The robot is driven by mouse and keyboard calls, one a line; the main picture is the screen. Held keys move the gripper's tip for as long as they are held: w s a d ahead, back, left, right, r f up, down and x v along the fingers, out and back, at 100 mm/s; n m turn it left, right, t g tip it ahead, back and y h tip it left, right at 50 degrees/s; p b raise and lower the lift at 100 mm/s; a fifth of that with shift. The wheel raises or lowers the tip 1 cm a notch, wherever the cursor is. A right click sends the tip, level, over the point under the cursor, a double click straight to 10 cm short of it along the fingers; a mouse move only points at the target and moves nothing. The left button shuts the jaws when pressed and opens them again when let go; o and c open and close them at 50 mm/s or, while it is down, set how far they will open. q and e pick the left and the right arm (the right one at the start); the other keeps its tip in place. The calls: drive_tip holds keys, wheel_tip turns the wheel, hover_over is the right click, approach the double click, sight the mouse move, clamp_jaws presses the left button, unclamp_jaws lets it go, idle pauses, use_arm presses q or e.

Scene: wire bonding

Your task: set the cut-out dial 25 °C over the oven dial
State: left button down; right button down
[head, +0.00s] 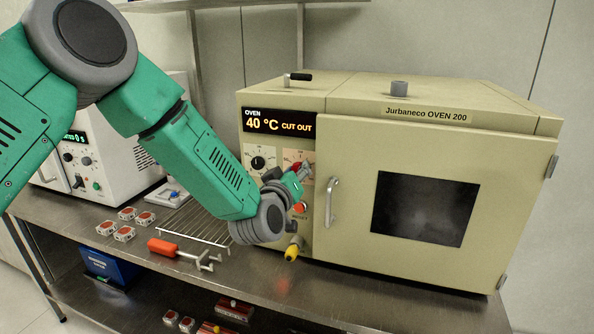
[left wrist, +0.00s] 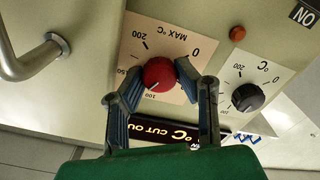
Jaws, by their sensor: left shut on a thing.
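The red cut-out dial (left wrist: 158,75) sits on a pale plate marked MAX °C, and my left gripper (left wrist: 157,84) is shut on it, one finger on each side. Its white mark points roughly towards 100; the exact value is hard to read. The black oven dial (left wrist: 247,97) is beside it on its own °C scale; it also shows in the head view (head: 257,162). In the head view my left gripper (head: 299,171) reaches the oven panel and partly hides the red dial. The oven display (head: 278,122) reads 40 °C CUT OUT. My right gripper is not in view.
The door handle (head: 332,202) stands out just right of my gripper. A yellow-tipped part (head: 293,250) juts out below the panel. On the bench (head: 330,300) lie a wire rack (head: 195,226), a red-handled tool (head: 178,250) and several small red-and-white parts (head: 124,233).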

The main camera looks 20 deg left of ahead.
use_arm(q)
drive_tip(key=shift+s+f+m, duration=0.15)
drive_tip(key=shift+f+m, duration=0.25)
drive_tip(key=shift+f, duration=0.1)
drive_tip(key=c, duration=1.2)
unclamp_jaws()
drive_tip(key=shift+r, duration=0.15)
